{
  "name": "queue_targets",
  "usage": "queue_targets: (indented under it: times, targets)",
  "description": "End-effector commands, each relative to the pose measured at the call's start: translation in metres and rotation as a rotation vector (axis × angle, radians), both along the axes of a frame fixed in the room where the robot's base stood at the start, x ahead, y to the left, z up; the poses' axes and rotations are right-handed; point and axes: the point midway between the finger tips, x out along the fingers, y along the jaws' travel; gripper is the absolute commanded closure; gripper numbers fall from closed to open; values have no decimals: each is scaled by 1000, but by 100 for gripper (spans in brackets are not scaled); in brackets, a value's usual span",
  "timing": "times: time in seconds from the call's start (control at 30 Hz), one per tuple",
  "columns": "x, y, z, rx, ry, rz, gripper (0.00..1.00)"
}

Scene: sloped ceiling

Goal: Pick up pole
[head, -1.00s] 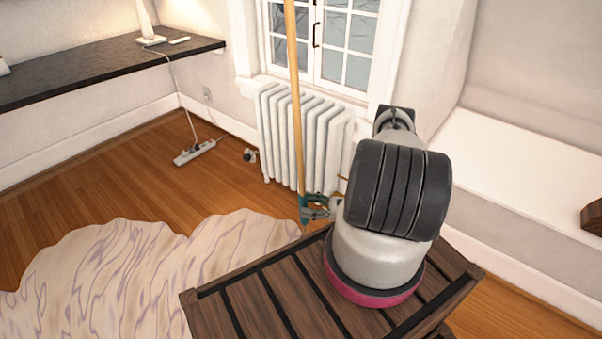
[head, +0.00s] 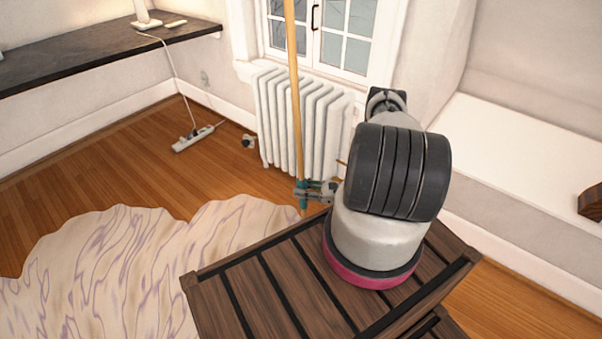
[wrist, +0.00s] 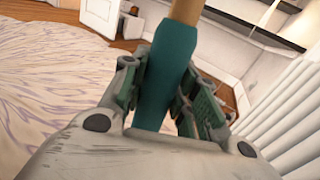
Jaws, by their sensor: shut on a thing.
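The pole (head: 295,110) is a long light-wood shaft with a teal lower part, upright in front of the radiator in the head view. Its top runs out of the frame. In the wrist view its teal part (wrist: 166,75) stands between the fingers, with the wood (wrist: 187,11) above it. My gripper (head: 304,194) is shut on the teal part. The fingers (wrist: 165,95) press on it from both sides in the wrist view. The pole's lowest end is mostly hidden, so I cannot tell whether it touches the floor.
A white radiator (head: 300,120) stands close behind the pole, below the window (head: 345,38). A pale patterned rug (head: 130,265) lies at front left. A power strip (head: 193,137) with a cord lies on the wood floor (head: 120,165). A dark shelf (head: 90,55) runs along the left wall.

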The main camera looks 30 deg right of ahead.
Motion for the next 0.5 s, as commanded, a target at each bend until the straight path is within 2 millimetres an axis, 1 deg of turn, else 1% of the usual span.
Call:
queue_targets:
  times: [0.17, 0.27, 0.37, 0.5]
  targets:
    - [1, -1, 10, 0, -1, 0, 100]
    - [1, -1, 21, 0, -1, 0, 100]
    - [1, -1, 38, -1, -2, 0, 100]
    - [1, -1, 66, -1, -2, 0, 100]
